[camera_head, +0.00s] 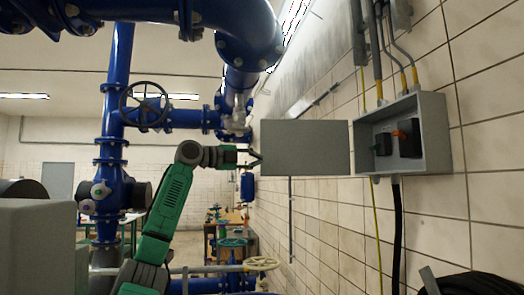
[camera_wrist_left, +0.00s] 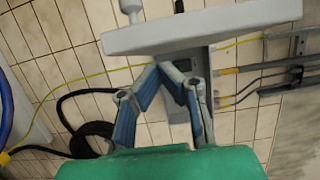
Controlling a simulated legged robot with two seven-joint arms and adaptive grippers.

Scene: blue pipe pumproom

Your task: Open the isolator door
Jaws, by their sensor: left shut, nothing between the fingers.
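The grey isolator box (camera_head: 436,130) is on the tiled wall at the right of the head view. Its grey door (camera_head: 305,148) stands swung open to the left, so the inside shows dark switch parts with a red and a green knob. My left gripper (camera_head: 258,158) is at the door's free left edge, shut and empty; I cannot tell whether it touches. In the left wrist view, the shut fingers (camera_wrist_left: 172,66) point at the door (camera_wrist_left: 205,30), which crosses the top edge-on. The box is partly hidden behind it. My right gripper is out of view.
Conduits (camera_head: 378,50) enter the box from above, and a black cable (camera_head: 397,235) hangs below it. Large blue pipes (camera_head: 117,110) with a handwheel (camera_head: 146,105) stand left of my arm. A black coil (camera_wrist_left: 92,138) lies by the wall.

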